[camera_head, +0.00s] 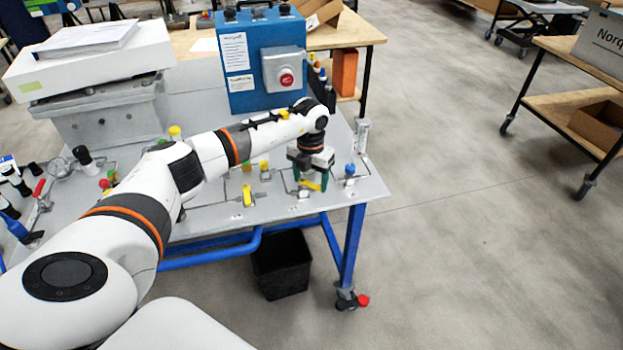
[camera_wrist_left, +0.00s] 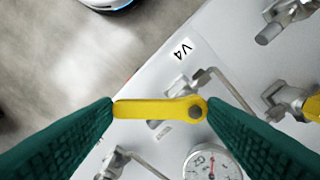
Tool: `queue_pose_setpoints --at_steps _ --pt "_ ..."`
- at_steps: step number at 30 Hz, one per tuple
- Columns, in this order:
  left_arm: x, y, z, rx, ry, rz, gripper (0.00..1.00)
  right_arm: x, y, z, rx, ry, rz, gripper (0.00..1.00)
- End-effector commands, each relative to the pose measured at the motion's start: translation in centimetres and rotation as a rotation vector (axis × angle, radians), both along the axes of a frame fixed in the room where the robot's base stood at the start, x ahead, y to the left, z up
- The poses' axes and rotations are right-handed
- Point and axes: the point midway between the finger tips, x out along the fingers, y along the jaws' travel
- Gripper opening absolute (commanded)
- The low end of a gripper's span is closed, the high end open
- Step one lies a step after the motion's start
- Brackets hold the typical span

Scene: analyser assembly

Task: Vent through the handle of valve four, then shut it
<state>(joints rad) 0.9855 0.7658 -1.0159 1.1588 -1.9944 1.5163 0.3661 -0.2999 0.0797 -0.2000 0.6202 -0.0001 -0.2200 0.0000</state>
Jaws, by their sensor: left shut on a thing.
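My left gripper (camera_head: 311,180) is at the right part of the grey panel table. In the left wrist view its two green fingers (camera_wrist_left: 160,110) close on the yellow handle (camera_wrist_left: 155,109) of valve four, one at its free end and one at its pivot end. The label V4 (camera_wrist_left: 181,49) is on the panel beside it. The handle lies at a slant to the line between the metal fittings on either side. A small part of it shows under the gripper in the head view (camera_head: 312,186). My right gripper is not in view.
A round gauge (camera_wrist_left: 212,164) sits close to the valve. Another yellow handle (camera_head: 247,195) is left of my gripper, and a blue-topped fitting (camera_head: 350,171) is right. A blue box with a red button (camera_head: 286,78) stands behind.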

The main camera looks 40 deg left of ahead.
Motion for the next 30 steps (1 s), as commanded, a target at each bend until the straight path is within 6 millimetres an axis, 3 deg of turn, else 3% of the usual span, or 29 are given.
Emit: queue_pose_setpoints --at_steps 18,30 --pt "-1.3 0.3 0.0 0.001 -0.004 -0.558 0.43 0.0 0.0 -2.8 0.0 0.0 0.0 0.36" --pt "-1.7 0.6 0.1 -0.001 -0.004 -0.762 0.43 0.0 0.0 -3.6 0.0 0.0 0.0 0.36"
